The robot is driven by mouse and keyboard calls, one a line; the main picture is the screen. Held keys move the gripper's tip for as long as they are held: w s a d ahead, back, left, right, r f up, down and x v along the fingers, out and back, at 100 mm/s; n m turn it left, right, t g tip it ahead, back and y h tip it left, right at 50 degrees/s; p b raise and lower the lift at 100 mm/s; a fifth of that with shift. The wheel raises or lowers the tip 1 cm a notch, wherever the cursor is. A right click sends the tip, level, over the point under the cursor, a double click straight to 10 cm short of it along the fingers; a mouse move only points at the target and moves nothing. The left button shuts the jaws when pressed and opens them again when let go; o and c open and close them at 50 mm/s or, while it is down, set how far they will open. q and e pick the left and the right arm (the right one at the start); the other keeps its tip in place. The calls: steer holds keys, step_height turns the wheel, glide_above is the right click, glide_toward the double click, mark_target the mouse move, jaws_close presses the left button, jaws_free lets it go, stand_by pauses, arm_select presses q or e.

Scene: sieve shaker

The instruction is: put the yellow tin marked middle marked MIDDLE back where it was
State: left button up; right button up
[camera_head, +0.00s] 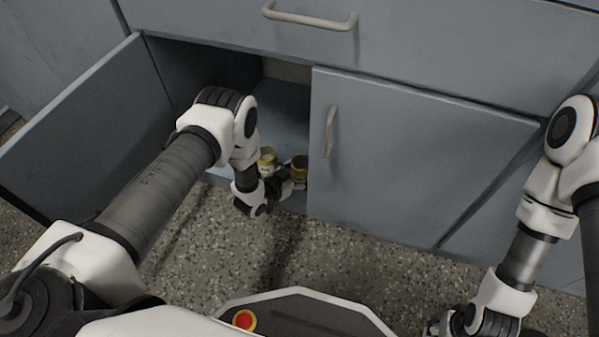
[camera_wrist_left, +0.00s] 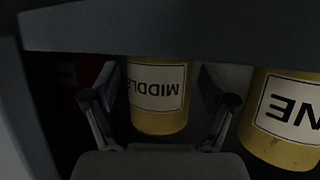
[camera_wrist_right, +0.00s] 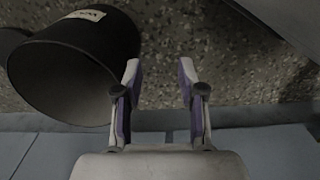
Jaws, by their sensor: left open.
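The yellow tin marked MIDDLE (camera_wrist_left: 158,100) stands inside the open cupboard, its label upside down in the left wrist view. The left gripper's open fingers (camera_wrist_left: 158,90) are on either side of the MIDDLE tin, with dark gaps showing between fingers and tin. My right gripper (camera_wrist_right: 157,85) is open and empty, away from the cupboard opening.
Another yellow tin (camera_wrist_left: 285,120), label ending in NE, stands close beside it. A dim red thing (camera_wrist_left: 66,72) is on the other side. The cupboard's right door (camera_head: 410,150) is shut; the left door (camera_head: 90,125) is open. A dark bucket (camera_wrist_right: 75,65) is near my right gripper.

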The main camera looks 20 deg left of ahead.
arm_select(q)
steer(key=s+a+r+n+g+y+p, duration=0.1)
steer(key=s+a+r+g, duration=0.1)
steer(key=s, duration=0.9)
steer(key=s+a+r+n+g+y+p, duration=0.2)
steer(key=s+r+g, duration=0.3)
steer(key=s, duration=0.7)
steer(key=s+a+r+n+g+y+p, duration=0.2)
steer(key=s+a+r+g, duration=0.1)
steer(key=s, duration=0.9)
steer(key=shift+a+r+g, duration=0.2)
steer(key=shift+r+g, duration=0.25)
steer(key=shift+g, duration=0.75)
steer(key=shift+s, duration=0.1)
